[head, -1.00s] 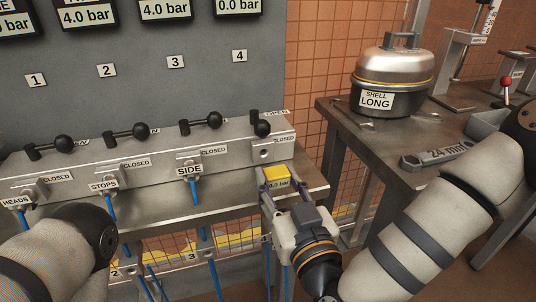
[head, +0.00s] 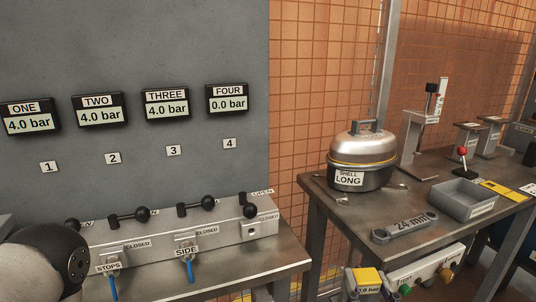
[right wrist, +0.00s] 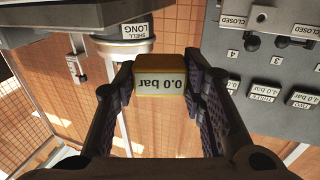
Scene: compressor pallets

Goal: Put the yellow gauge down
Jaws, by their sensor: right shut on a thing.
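The yellow gauge (head: 368,277), a small block reading 0.0 bar, is at the bottom of the head view. My right gripper (head: 370,287) is shut on it and holds it in front of the right-hand workbench, with the rest of the gripper cut off by the frame. In the right wrist view the gauge (right wrist: 159,78) sits between the two dark fingers, its label upside down. My left arm comes in at the lower left of the head view, but its gripper is out of view.
The valve manifold (head: 150,240) sits on the left bench, below several pressure displays.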

